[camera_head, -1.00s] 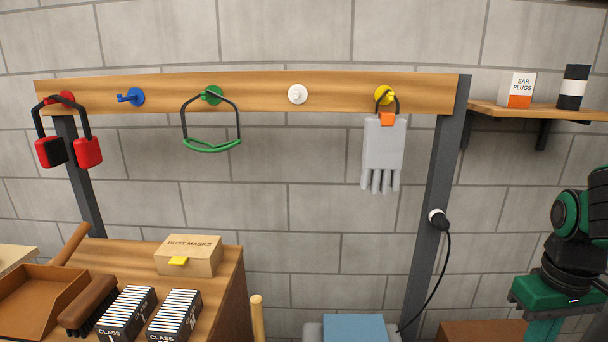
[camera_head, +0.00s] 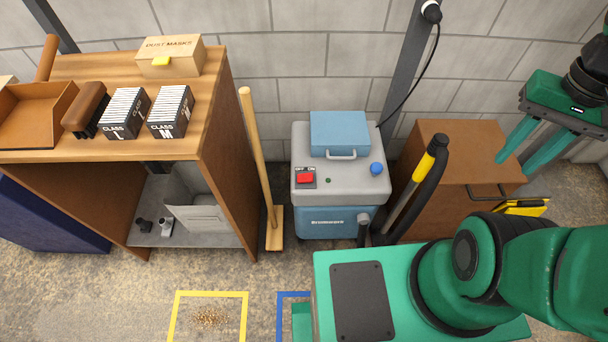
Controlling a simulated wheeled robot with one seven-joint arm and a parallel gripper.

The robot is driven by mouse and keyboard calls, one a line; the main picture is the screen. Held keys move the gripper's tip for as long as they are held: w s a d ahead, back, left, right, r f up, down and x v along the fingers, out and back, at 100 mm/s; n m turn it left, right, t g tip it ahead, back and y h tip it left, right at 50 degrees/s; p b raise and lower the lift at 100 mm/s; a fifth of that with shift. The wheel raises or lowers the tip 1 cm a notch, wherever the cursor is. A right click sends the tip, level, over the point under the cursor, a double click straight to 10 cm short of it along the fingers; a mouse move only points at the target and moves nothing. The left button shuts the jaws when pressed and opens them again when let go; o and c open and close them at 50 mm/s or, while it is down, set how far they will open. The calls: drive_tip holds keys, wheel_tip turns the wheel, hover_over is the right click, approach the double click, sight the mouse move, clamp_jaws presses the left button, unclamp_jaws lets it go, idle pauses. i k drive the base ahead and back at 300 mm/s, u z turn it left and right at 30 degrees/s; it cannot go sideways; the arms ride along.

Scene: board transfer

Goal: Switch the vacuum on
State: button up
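The vacuum (camera_head: 340,222) stands on the floor against the wall, with a grey top, a blue body and a blue box with a handle on its lid. Its red switch (camera_head: 305,178) sits on a dark plate marked OFF and ON at the front left of the top. I cannot tell which way the switch is set. A small dark green lamp (camera_head: 328,181) and a blue knob (camera_head: 376,168) are on the same top. My gripper (camera_head: 516,164) is at the right, its teal fingers apart and empty, well away from the vacuum.
A wooden workbench (camera_head: 220,110) with mask and filter boxes stands left. A broom (camera_head: 258,150) leans between it and the vacuum. A yellow-and-black wand (camera_head: 415,185) and a brown cabinet (camera_head: 460,150) are at the right. Debris (camera_head: 208,317) lies inside a yellow floor square. The plug (camera_head: 432,12) sits on the post.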

sight(302, 177)
drive_tip(key=k, duration=0.9)
drive_tip(key=u, duration=1.65)
drive_tip(key=i, duration=1.05)
drive_tip(key=z, duration=1.2)
